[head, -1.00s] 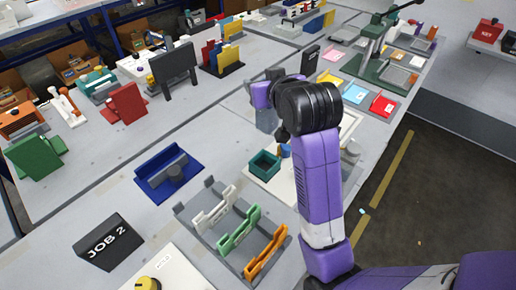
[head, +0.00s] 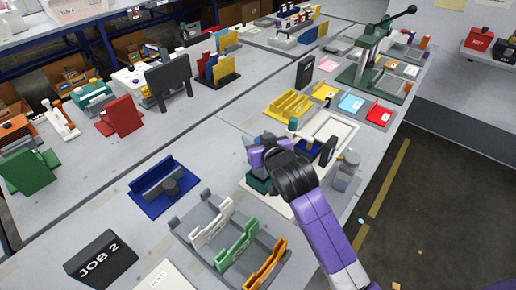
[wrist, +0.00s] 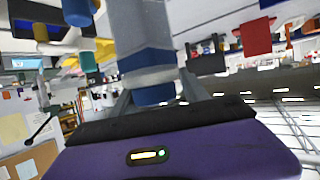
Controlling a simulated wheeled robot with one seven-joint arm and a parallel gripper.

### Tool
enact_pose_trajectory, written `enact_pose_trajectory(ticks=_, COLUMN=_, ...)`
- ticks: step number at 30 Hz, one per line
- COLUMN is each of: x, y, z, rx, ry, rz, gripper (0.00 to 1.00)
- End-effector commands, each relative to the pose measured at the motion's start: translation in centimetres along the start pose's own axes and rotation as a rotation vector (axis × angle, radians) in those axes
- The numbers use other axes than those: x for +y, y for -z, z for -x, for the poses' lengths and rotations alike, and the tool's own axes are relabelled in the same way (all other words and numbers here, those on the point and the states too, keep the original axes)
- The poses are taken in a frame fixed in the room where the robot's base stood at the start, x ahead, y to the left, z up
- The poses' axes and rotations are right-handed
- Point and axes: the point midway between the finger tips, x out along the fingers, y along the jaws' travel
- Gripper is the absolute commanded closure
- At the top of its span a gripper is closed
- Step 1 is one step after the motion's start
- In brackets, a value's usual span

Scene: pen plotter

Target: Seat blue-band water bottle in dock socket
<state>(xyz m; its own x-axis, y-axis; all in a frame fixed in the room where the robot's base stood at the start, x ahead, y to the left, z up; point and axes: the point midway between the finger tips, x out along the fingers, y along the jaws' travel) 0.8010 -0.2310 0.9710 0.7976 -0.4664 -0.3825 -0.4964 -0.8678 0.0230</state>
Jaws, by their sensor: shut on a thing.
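My gripper (head: 258,160) is over the white board, low beside a teal square socket (head: 257,185) that it partly covers. In the wrist view, which looks upside down, my gripper (wrist: 158,92) is shut on a grey water bottle (wrist: 143,35) with a blue band (wrist: 152,95) close to the fingers. The bottle's body runs out of the top of that view, so its far end is hidden. In the head view my wrist and gripper mostly hide the bottle. I cannot tell whether the bottle touches the socket.
A teal cylinder (head: 293,125), a dark upright block (head: 327,150) and a clear grey container (head: 346,172) stand close around my wrist. A yellow rack (head: 292,104) is behind. A blue holder (head: 165,188) and a grey rack (head: 190,229) lie to the left and front.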

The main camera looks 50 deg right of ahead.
Motion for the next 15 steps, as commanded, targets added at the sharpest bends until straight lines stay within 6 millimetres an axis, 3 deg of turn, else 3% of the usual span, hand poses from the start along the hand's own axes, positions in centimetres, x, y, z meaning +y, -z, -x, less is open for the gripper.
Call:
enact_pose_trajectory(ticks=6, x=-0.1, y=-2.9, z=-1.2, rx=-0.002, ry=0.000, rz=0.002, gripper=1.00)
enact_pose_trajectory(ticks=15, x=-0.1, y=-3.6, z=-1.4, rx=0.000, ry=0.000, rz=0.000, gripper=1.00)
